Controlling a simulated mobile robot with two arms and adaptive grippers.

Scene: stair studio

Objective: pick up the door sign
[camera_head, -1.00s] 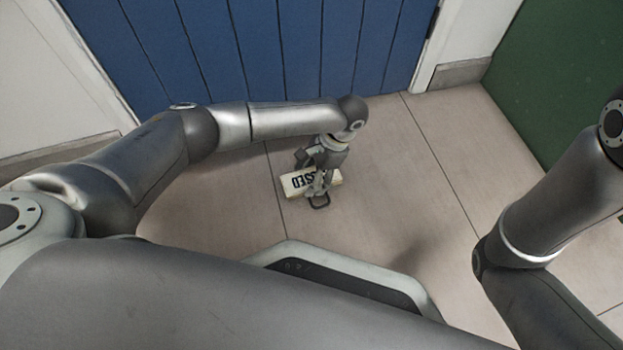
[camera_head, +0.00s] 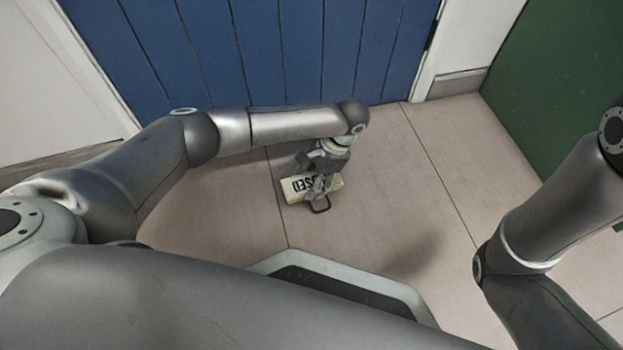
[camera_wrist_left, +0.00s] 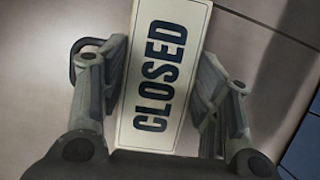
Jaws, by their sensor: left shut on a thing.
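The door sign (camera_head: 297,189) is a cream plate with the black word CLOSED. My left gripper (camera_head: 322,191) is shut on it, with a finger on each long side. In the head view the gripper hides part of the lettering. I cannot tell whether the sign touches the floor. My right gripper is out of view; only my right arm shows.
A blue plank door (camera_head: 270,60) stands behind my left arm. A green wall (camera_head: 560,80) is at the right, with a white frame (camera_head: 465,45) between them. The tiled floor (camera_head: 420,180) right of the sign is clear.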

